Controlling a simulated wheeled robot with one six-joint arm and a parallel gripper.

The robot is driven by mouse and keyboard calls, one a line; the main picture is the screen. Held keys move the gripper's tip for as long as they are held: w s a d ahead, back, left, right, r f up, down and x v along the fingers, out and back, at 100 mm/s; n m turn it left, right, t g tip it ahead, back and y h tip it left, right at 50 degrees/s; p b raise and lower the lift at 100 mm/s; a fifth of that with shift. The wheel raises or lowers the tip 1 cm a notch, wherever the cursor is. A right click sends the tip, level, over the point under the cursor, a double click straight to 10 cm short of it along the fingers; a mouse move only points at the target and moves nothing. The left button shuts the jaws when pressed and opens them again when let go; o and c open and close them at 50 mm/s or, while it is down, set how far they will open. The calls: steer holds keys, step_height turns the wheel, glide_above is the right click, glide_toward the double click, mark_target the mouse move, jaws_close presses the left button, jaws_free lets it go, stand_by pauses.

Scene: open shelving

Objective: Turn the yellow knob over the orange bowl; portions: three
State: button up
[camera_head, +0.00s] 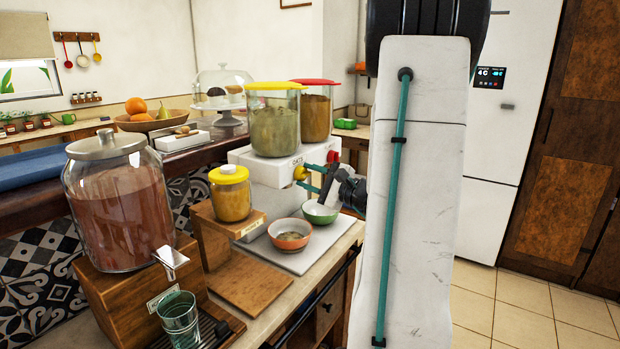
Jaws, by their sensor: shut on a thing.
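The yellow knob (300,173) is on the front of the white dispenser base (262,172), under the yellow-lidded canister (275,124). My gripper (307,176) reaches in from the right, its teal fingers shut on the yellow knob. The orange bowl (290,241) stands on a light board below the knob, with some brownish contents in it. The knob's exact turn angle is too small to tell.
A red knob (333,158) sits close to my gripper, under the red-lidded canister (317,112). A green bowl (320,216) stands beside the orange one. A yellow-lidded jar (230,200), a large drink dispenser (122,215) and a glass (179,322) stand left.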

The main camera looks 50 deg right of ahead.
steer(key=o, duration=1)
steer(key=shift+s, duration=0.15)
steer(key=s, duration=0.7)
steer(key=shift+s+d+f, duration=0.25)
steer(key=shift+d+f, duration=0.05)
steer(key=shift+f, duration=0.1)
